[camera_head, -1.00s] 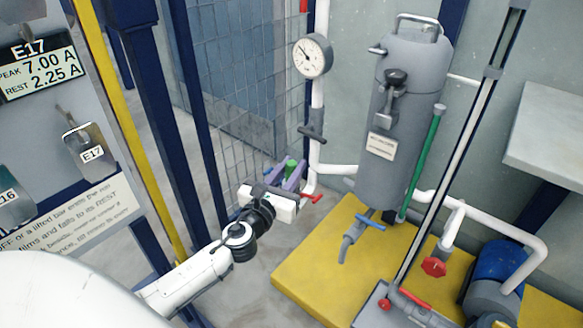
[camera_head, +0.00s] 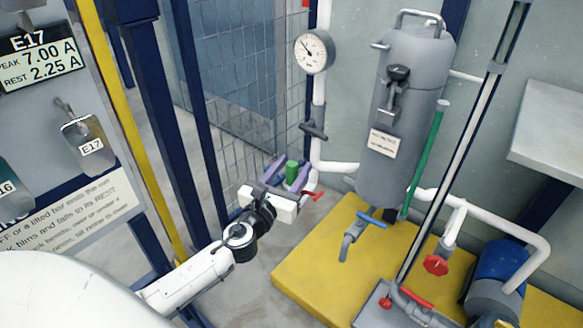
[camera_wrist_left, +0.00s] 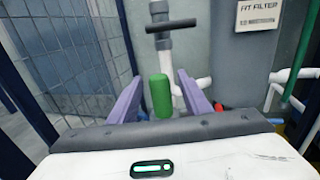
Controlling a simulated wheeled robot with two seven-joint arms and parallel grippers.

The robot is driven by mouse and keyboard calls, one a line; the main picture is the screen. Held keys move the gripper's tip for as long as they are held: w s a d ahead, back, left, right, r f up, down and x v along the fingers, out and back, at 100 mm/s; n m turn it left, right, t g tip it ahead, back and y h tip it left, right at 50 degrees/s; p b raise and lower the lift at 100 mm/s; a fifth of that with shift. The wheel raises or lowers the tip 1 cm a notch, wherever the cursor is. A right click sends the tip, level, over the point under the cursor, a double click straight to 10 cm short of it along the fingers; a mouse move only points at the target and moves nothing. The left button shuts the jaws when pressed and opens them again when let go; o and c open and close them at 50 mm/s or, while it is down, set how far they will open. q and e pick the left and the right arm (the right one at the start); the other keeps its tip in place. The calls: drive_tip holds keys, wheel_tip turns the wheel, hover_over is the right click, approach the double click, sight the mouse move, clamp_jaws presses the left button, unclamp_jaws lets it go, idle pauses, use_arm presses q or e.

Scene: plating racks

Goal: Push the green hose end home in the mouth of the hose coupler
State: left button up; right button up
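My left gripper (camera_head: 284,172) has two purple fingers and points away from me, near the mesh fence and the pipe foot. A short green cylinder, which I take for the green hose end (camera_head: 292,172), stands upright between the fingers. In the left wrist view the green hose end (camera_wrist_left: 161,96) shows a gap to the finger on each side, so the fingers look open around it. Its lower end is hidden behind the gripper body. I cannot make out the coupler's mouth; it may be hidden there too. My right gripper is not in view.
A red-handled valve (camera_head: 313,196) sits just right of the gripper. A white pipe with a gauge (camera_head: 314,51) rises behind it. The grey filter tank (camera_head: 405,110), a green tube (camera_head: 426,160) and a yellow base (camera_head: 310,272) stand to the right. A mesh fence (camera_head: 240,120) stands at left.

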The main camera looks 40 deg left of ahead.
use_arm(q)
drive_tip(key=shift+f, duration=0.3)
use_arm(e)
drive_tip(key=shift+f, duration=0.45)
use_arm(q)
drive_tip(key=shift+s+d, duration=0.2)
drive_tip(key=shift+s, duration=0.5)
drive_tip(key=s+d, duration=0.1)
drive_tip(key=s, duration=0.7)
drive_tip(key=shift+s+d+r+p, duration=0.25)
drive_tip(key=shift+s+p, duration=0.1)
drive_tip(key=shift+s, duration=0.05)
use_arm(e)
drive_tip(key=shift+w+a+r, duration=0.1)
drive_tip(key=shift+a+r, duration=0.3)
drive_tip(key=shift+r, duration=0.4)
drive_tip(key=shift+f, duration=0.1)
